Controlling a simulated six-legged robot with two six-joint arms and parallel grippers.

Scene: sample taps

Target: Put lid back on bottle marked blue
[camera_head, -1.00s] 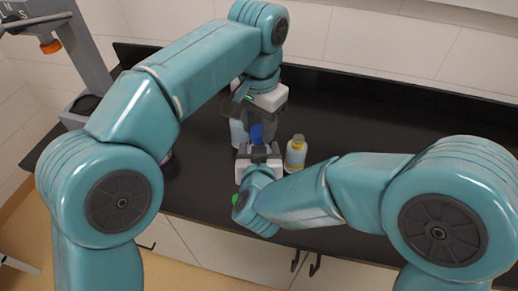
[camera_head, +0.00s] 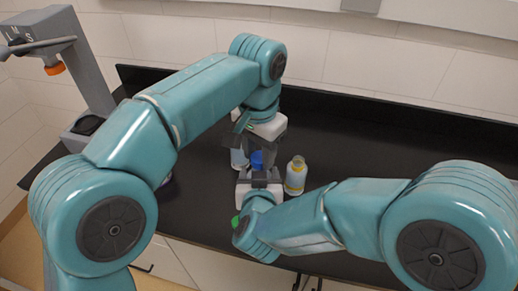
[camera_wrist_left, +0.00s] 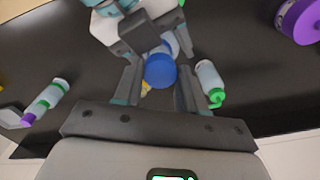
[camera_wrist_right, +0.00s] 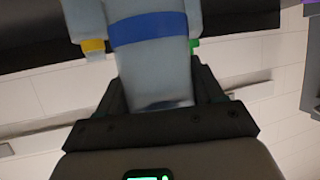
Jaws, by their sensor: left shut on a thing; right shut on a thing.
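My right gripper (camera_wrist_right: 160,92) is shut on a pale grey bottle with a blue band (camera_wrist_right: 150,30), held from the near side. In the head view this bottle is largely hidden by the grippers. The lid is close over the bottle, but I cannot tell whether it touches the neck.
A bottle with a yellow band (camera_head: 296,176) stands just right of the grippers. A green-capped bottle (camera_wrist_left: 210,80) and a purple-capped bottle (camera_wrist_left: 45,100) are nearby. A grey stand (camera_head: 85,75) is at the left. The black bench (camera_head: 400,155) is clear farther right.

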